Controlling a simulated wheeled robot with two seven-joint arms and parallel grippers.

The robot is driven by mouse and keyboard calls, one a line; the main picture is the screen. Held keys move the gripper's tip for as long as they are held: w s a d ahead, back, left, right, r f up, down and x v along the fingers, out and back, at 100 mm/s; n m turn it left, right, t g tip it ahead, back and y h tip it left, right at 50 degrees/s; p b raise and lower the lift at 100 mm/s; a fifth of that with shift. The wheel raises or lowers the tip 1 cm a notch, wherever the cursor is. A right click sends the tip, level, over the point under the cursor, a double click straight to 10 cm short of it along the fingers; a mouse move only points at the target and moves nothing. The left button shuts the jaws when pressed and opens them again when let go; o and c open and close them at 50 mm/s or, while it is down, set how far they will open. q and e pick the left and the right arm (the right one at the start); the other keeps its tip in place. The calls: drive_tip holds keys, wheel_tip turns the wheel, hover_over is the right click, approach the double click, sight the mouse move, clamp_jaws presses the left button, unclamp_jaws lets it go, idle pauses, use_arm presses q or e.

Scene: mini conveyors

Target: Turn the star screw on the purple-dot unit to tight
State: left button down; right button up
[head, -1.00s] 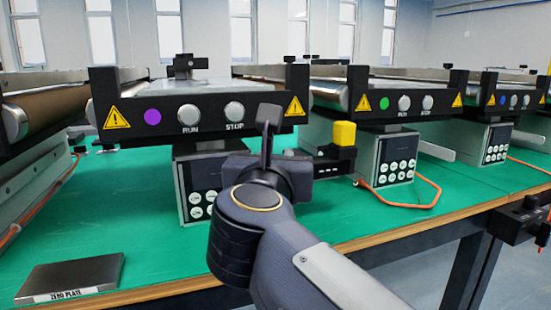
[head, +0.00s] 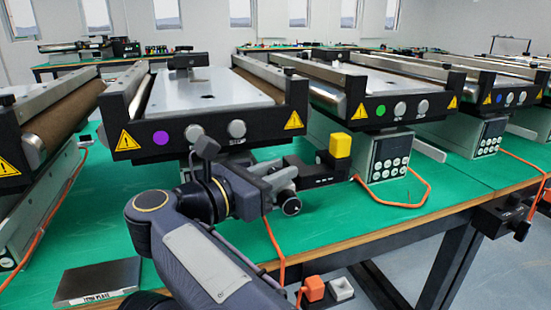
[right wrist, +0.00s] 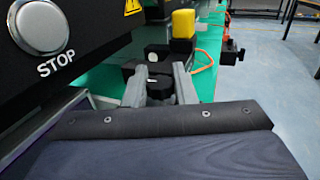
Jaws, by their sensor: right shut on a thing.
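The purple-dot unit (head: 268,130) is at the left in the head view, its purple dot (head: 161,138) on the black front panel. My right gripper (head: 282,181) is below and right of its STOP button. In the right wrist view, my right gripper's two grey fingers (right wrist: 160,92) are on either side of a dark round knob (right wrist: 159,76) with a small white mark, which looks like the star screw. The gripper is shut on it. Fingers and arm partly hide the knob, and I cannot read its tightness. My left gripper is not in view.
A black box with a yellow block (head: 340,145) stands just beyond the right gripper. The green-dot unit (head: 410,107) is to the right. An orange cable (head: 425,190) loops near the table's front edge.

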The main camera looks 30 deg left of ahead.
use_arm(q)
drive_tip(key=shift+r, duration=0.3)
use_arm(e)
drive_tip(key=shift+h, duration=0.3)
drive_tip(key=o, duration=1)
drive_tip(key=shift+w, duration=0.1)
